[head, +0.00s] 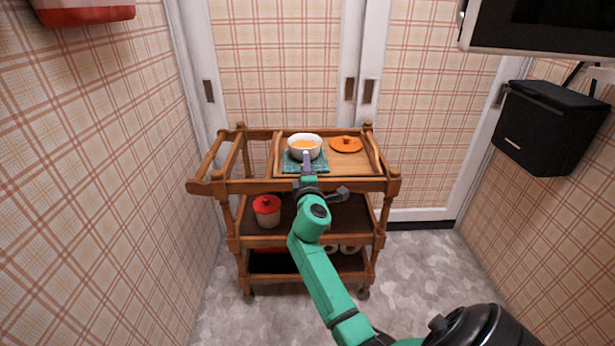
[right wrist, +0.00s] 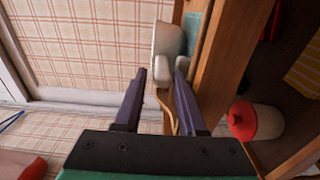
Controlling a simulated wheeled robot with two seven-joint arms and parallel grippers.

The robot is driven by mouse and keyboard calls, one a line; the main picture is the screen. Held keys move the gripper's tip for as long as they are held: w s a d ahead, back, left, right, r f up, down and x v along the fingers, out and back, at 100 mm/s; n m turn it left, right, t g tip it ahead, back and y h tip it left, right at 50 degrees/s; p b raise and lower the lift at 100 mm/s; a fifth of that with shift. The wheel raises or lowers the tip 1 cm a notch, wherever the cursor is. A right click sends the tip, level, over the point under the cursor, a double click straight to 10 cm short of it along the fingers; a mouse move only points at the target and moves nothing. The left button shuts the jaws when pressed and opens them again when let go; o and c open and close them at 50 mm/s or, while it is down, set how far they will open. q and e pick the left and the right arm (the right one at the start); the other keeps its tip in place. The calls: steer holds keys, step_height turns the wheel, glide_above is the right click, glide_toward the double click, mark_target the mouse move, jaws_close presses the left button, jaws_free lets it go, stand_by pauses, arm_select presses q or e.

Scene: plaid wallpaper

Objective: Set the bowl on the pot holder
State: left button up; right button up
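A white bowl (head: 304,148) with orange contents is upright on the top shelf of a wooden cart. It appears to rest on the teal patterned pot holder (head: 290,166), which shows around its base. My right gripper (head: 306,160) is at the near side of the bowl, over the pot holder's front. The pot holder's teal edge (right wrist: 191,22) shows beside the bowl there. My left gripper is not in view.
An orange lid (head: 346,145) lies right of the bowl on the wooden cart (head: 360,184). A red-lidded jar (head: 267,211) stands on the middle shelf. Raised rails edge the cart top. Plaid walls stand close on both sides, with a black speaker (head: 548,125) at right.

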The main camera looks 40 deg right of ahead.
steer(key=v, duration=1.2)
steer(key=s+a+f+m+g+y, duration=0.2)
steer(key=s+f+m+g+y, duration=0.15)
steer(key=f, duration=0.45)
steer(key=s+a+f+m+g+y, duration=0.1)
steer(key=s+f+m+g+y, duration=0.1)
steer(key=s+f+m+g, duration=0.45)
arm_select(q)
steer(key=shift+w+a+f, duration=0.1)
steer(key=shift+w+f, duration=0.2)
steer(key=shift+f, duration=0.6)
arm_select(e)
steer(key=s+a+f+n+g+y, duration=0.1)
steer(key=s+a+f+g+y, duration=0.2)
steer(key=s+a+f+y, duration=0.3)
steer(key=s+a+f, duration=0.4)
steer(key=s+a, duration=0.1)
steer(key=a, duration=0.1)
steer(key=shift+a+f, duration=0.2)
steer(key=shift+a, duration=0.15)
arm_select(q)
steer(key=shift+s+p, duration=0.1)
steer(key=shift+p, duration=0.6)
arm_select(e)
steer(key=shift+r, duration=0.1)
